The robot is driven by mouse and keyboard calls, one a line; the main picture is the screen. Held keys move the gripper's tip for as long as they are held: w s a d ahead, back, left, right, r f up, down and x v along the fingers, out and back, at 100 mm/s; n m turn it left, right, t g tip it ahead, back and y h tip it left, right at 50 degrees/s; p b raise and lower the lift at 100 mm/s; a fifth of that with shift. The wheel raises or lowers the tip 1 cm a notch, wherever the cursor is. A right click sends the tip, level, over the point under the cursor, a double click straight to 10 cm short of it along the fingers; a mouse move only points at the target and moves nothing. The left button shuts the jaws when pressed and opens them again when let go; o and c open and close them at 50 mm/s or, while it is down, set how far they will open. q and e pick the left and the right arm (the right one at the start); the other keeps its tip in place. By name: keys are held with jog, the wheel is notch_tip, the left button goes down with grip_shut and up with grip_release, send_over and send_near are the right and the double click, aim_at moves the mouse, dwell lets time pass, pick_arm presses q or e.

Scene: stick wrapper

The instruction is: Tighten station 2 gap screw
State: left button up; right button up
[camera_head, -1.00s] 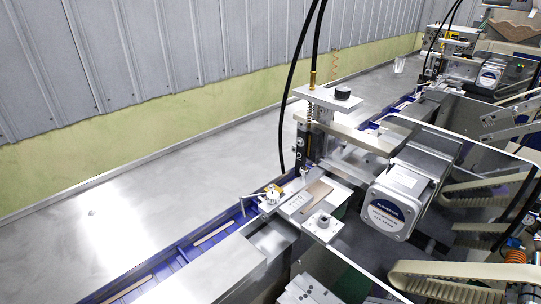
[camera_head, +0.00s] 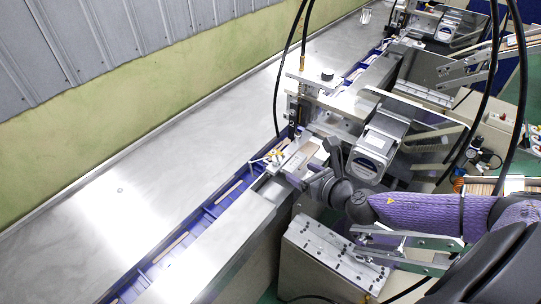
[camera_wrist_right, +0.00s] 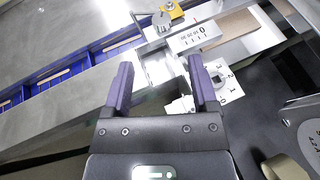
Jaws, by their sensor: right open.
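Station 2 stands mid-frame in the head view, with its post (camera_head: 293,108) beside the blue conveyor. A small silver screw head with a yellow piece (camera_head: 274,157) sits at its conveyor-side edge; the screw (camera_wrist_right: 161,20) shows in the right wrist view ahead of the fingertips. A second round screw (camera_wrist_right: 217,78) sits on a numbered plate just right of the right finger. I cannot tell which one is the gap screw. My right gripper (camera_head: 314,166) is open and empty over the station's near end; its purple fingers (camera_wrist_right: 161,70) are apart from both screws.
The blue conveyor (camera_head: 205,218) with thin sticks runs diagonally past the station. A motor housing (camera_head: 375,147) stands close right of the gripper. A drilled metal block (camera_head: 330,250) lies below the arm. Black hoses hang overhead. The steel tabletop (camera_head: 120,220) at left is clear.

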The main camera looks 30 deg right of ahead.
aim_at(277, 159)
jog(key=b+x, duration=0.1)
jog(key=x, duration=0.9)
jog(key=shift+s+d+b, duration=0.1)
jog(key=shift+d+b, duration=0.05)
jog(key=shift+b, duration=0.2)
grip_shut()
